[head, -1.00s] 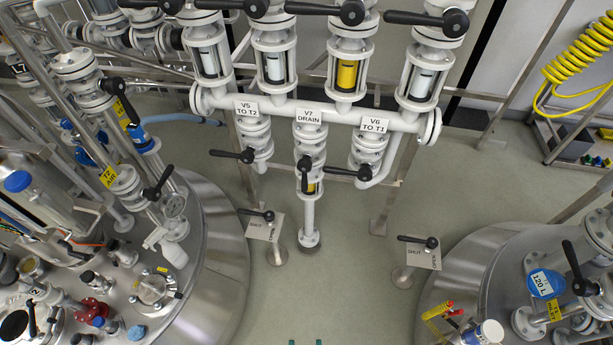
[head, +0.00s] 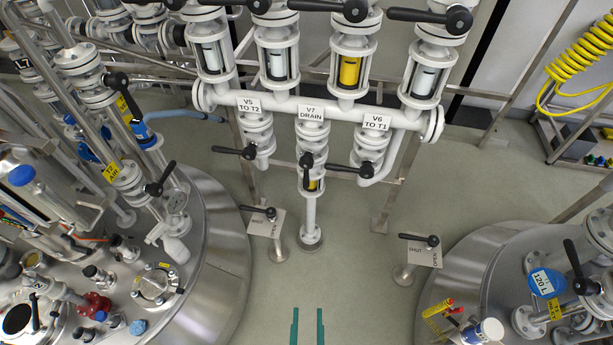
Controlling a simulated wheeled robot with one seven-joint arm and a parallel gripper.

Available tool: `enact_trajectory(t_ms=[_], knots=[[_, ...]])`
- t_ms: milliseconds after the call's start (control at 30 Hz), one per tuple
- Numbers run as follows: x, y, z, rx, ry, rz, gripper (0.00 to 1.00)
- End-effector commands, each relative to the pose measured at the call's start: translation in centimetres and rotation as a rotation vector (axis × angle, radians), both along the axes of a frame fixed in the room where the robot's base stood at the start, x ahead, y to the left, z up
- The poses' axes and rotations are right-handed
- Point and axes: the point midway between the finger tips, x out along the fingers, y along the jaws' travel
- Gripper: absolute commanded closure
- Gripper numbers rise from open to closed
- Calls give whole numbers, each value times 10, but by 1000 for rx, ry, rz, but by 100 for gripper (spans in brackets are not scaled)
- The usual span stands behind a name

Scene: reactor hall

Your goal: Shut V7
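Valve V7 (head: 312,140) hangs below the middle of the white manifold, under a label reading "V7 DRAIN" (head: 310,112). Its black lever (head: 306,172) points down, in line with the vertical pipe. Yellow shows in a small sight glass (head: 313,184) beside and below the lever. My gripper (head: 307,325) shows as two teal fingers at the bottom edge. They are parallel, apart and empty, well below V7 in the picture. The rest of the gripper is out of view.
V5's lever (head: 233,152) and V6's lever (head: 350,169) lie across their pipes on either side of V7. Two SHUT/OPEN plates with levers (head: 258,211) (head: 420,240) stand lower down. Steel tanks (head: 215,270) (head: 465,270) flank the clear floor.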

Motion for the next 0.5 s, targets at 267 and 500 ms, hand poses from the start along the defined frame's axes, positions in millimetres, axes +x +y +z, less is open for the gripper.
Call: enact_trajectory(t_ms=[267,500], knots=[[90,-1,-42,4,-51,-11,64],[178,0,-60,6,-92,-9,64]])
